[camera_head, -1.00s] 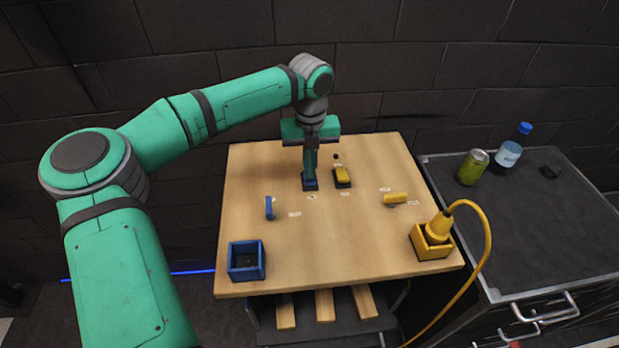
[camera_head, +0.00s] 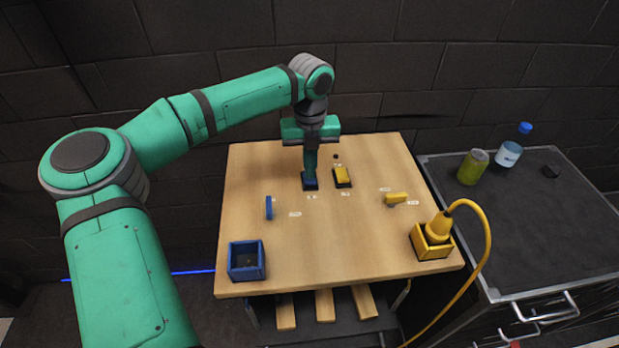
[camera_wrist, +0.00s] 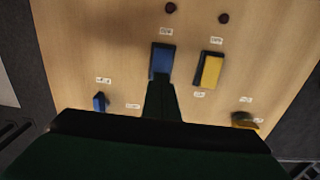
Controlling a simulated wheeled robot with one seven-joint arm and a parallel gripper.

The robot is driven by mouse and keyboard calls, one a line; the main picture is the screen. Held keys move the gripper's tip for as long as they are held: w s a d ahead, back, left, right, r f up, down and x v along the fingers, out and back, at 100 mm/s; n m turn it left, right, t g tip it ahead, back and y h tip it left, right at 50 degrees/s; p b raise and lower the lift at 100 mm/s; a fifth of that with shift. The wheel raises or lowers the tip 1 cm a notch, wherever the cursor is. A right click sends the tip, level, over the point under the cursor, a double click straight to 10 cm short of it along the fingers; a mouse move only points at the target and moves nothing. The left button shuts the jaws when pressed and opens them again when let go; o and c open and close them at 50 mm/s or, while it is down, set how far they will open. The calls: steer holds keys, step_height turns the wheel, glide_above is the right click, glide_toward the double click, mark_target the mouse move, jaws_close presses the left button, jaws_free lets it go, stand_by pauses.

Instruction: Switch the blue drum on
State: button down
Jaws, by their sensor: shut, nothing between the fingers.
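My gripper (camera_head: 311,172) is shut and empty, pointing down at the blue rocker switch (camera_head: 309,185) on the wooden board. In the wrist view the fingertips (camera_wrist: 161,84) overlap the near end of the blue rocker (camera_wrist: 162,60); whether they touch it or press it I cannot tell. A small blue lever (camera_head: 269,208) stands to the left, upright in the head view. An open blue box (camera_head: 247,273) sits at the board's front left corner. Nothing plainly drum-shaped shows, and the small labels are too blurred to read.
A yellow rocker switch (camera_head: 342,176) sits close right of the blue one. A yellow lever (camera_head: 396,198) lies sideways farther right. A yellow plug (camera_head: 438,228) with a cable stands in a yellow box (camera_head: 433,253). Dark round lamps (camera_wrist: 171,8) sit behind the rockers. The board's front middle is clear.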

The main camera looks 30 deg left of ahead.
steer(key=shift+f, duration=0.75)
stand_by(1.2)
step_height(320, 180, up, 7)
stand_by(1.0)
steer(key=shift+w, duration=0.1)
